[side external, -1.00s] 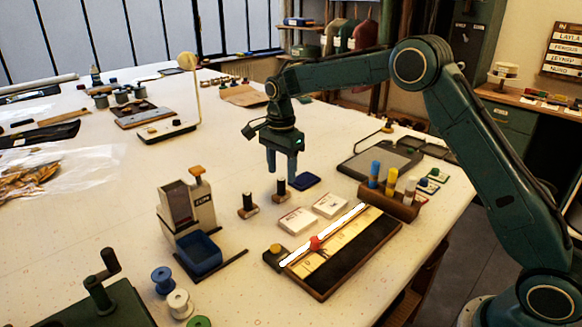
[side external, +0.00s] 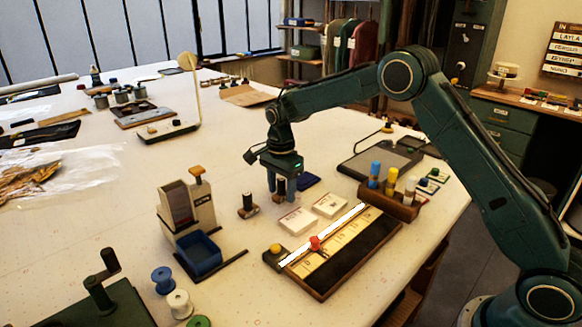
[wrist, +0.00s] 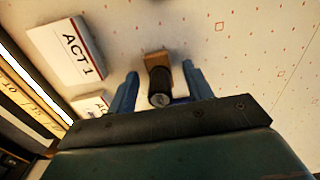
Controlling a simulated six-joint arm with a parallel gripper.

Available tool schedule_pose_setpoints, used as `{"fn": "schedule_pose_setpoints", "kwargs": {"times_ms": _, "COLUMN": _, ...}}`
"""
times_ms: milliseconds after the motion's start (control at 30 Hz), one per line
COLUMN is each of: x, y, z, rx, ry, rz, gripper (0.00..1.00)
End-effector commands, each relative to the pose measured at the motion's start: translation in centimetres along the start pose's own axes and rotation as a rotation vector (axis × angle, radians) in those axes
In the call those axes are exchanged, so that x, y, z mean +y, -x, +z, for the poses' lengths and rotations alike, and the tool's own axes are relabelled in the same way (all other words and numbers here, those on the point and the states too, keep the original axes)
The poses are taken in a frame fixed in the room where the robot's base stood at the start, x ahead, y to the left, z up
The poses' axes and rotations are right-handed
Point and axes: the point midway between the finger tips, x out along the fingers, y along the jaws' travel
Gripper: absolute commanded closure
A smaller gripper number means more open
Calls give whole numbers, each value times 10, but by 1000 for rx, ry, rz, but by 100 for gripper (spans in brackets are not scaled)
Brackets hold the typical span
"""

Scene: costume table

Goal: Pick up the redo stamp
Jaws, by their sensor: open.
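A stamp with a dark handle and a wooden base (side external: 280,190) stands upright on the table; it also shows in the wrist view (wrist: 158,77). My gripper (side external: 279,195) is lowered over it. Its blue fingers are open, one on each side of the handle, and in the wrist view my gripper (wrist: 160,84) shows gaps between fingers and handle. A second, similar stamp (side external: 247,205) stands to the left. No wording shows on either stamp, so I cannot tell which is the redo one.
Two white card stacks (side external: 297,220) (side external: 330,205), one reading ACT 1 (wrist: 68,50), lie close in front. A striped board (side external: 340,262), a pen rack (side external: 390,200) and a blue-trayed device (side external: 198,252) stand nearby.

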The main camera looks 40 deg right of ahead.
Motion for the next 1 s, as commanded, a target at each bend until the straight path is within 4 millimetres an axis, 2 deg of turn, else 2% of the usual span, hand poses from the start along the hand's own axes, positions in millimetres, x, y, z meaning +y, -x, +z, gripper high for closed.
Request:
{"fn": "schedule_pose_setpoints", "kwargs": {"times_ms": 467, "x": 0, "y": 0, "z": 0, "rx": 0, "ry": 0, "rz": 0, "gripper": 49}}
{"fn": "schedule_pose_setpoints", "kwargs": {"times_ms": 700, "x": 0, "y": 0, "z": 0, "rx": 0, "ry": 0, "rz": 0, "gripper": 96}}
{"fn": "schedule_pose_setpoints", "kwargs": {"times_ms": 1000, "x": 0, "y": 0, "z": 0, "rx": 0, "ry": 0, "rz": 0, "gripper": 98}}
